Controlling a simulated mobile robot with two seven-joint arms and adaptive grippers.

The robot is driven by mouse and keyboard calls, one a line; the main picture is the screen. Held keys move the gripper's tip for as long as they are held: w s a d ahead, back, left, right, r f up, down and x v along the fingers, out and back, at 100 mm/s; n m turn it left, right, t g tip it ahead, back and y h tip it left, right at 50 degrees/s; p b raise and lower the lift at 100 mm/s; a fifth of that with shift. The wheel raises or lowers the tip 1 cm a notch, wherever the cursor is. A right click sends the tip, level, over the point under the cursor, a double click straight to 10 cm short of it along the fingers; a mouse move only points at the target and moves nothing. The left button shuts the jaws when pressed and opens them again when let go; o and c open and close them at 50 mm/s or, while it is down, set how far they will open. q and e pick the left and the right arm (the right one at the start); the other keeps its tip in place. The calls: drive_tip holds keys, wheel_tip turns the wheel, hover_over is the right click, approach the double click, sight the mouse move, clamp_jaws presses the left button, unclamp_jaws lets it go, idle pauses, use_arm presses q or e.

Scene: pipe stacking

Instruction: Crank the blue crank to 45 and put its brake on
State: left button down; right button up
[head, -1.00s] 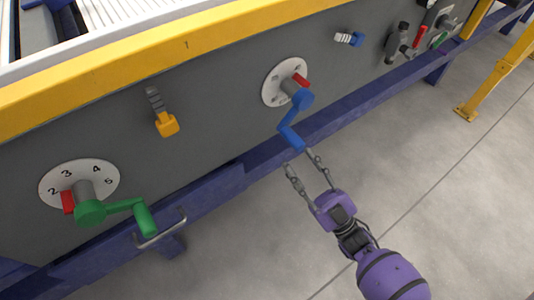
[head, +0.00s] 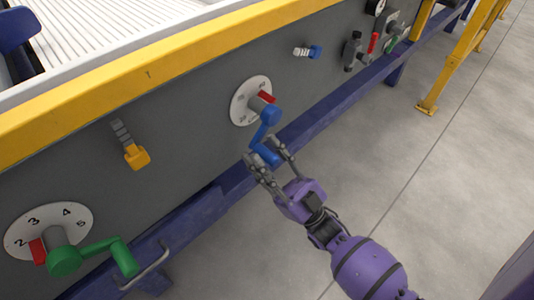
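The blue crank (head: 269,117) sits on the grey panel in front of a round white dial (head: 243,104). A red pointer (head: 267,97) lies at the dial's upper right; its numbers are too small to read. The crank's handle (head: 265,153) hangs down and slightly left. My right gripper (head: 262,151) is open with its fingers on either side of the handle's lower end; I cannot tell whether they touch it. A small blue lever (head: 314,52), possibly the brake, is on the panel at the upper right of the dial. My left gripper is not in view.
A green crank (head: 66,260) with a numbered dial (head: 75,216) is at lower left, near a metal handle (head: 148,266). An orange lever (head: 136,156) sits between the cranks. A blue rail (head: 190,220) runs below the panel. The floor at right is clear before a yellow post (head: 428,105).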

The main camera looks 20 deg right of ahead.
drive_tip(key=shift+c, duration=0.2)
clamp_jaws()
drive_tip(key=shift+r+m+h, duration=0.1)
drive_tip(key=shift+m+h, duration=0.2)
drive_tip(key=shift+h, duration=0.1)
drive_tip(key=shift+r+m+t+p, duration=0.1)
drive_tip(key=shift+m+t+p, duration=0.2)
drive_tip(key=shift+m+t, duration=0.1)
